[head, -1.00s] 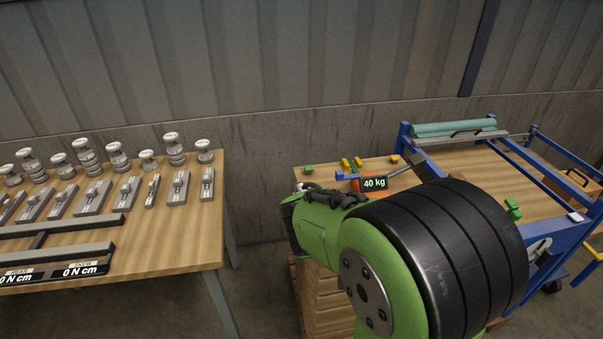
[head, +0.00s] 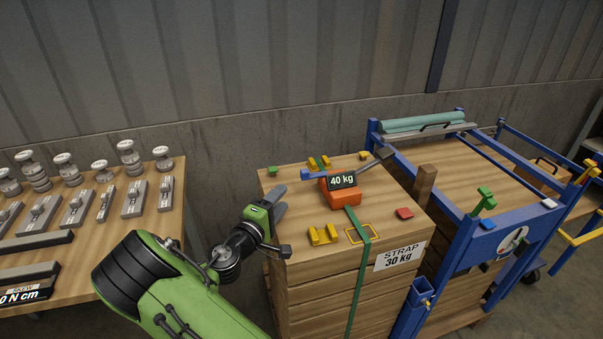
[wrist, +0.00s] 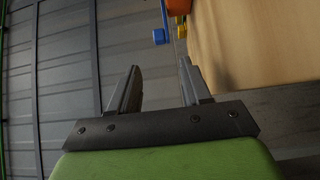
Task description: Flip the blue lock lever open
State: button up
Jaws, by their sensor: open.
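A blue lever (head: 312,175) sticks out to the left of an orange tensioner (head: 345,199) marked 40 kg on top of the wooden crate stack (head: 290,258). I cannot tell whether this lever is the lock lever or how it is set. My gripper (head: 281,200) is open and empty at the crate's left edge, to the left of and nearer than the lever, apart from it. In the wrist view, the open jaws (wrist: 160,82) show with a blue piece (wrist: 159,36) beyond them near the top, likely the same lever.
A green strap (head: 359,270) runs down the crate's front. A blue-framed cart (head: 470,237) stands close on the right.

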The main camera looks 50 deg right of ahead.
aim_at(307, 170)
jog(key=b+x, duration=0.1)
jog(key=x, duration=1.4)
jog(key=shift+d, duration=0.15)
jog(key=shift+s, duration=0.1)
jog(key=shift+c, duration=0.3)
jog(key=shift+r, duration=0.1)
grip_shut()
